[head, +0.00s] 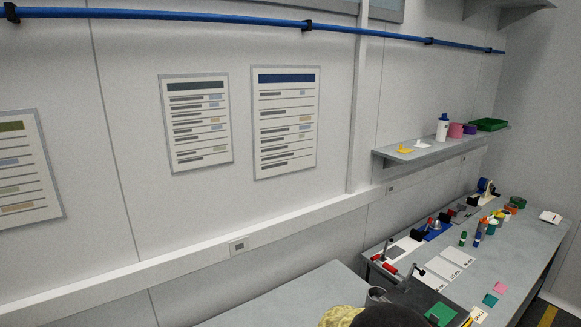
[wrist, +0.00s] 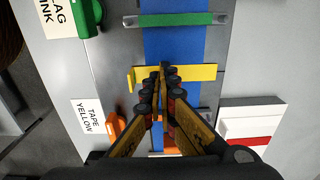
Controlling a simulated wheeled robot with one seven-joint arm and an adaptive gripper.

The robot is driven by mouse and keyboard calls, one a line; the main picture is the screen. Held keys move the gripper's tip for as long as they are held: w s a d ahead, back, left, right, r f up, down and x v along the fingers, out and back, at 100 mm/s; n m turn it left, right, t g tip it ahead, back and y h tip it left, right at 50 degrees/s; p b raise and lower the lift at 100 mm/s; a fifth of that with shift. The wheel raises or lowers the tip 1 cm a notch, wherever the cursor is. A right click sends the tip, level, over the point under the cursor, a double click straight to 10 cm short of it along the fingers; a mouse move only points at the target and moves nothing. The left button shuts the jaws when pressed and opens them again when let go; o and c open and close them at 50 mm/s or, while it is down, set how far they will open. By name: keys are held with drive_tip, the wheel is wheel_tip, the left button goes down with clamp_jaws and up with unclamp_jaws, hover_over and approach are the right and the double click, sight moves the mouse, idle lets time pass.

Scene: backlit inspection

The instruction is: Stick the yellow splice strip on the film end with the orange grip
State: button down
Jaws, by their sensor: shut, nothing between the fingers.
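In the wrist view my gripper (wrist: 162,68) is shut and empty, with its fingertips over the yellow strip (wrist: 200,73). The strip lies crosswise over the blue film (wrist: 175,47), with a small raised tab at its left end. The fingers hide its middle, and I cannot tell whether they touch it. An orange grip (wrist: 113,124) is at the left, beside the "TAPE YELLOW" label (wrist: 88,117). More orange shows low between the fingers, partly hidden. I cannot tell from this which film end bears the orange grip. My gripper cannot be made out in the head view.
A green bar (wrist: 175,19) crosses the film farther up. A green piece (wrist: 88,17) stands at the upper left by another label. A white block with a red band (wrist: 248,122) is at the right. The head view shows the long workbench (head: 535,225) with several small items and a shelf (head: 420,152).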

drive_tip(key=shift+f+b, duration=0.4)
drive_tip(key=shift+f, duration=0.15)
idle(0.4)
drive_tip(key=shift+r+p, duration=1.3)
drive_tip(key=shift+r, duration=0.8)
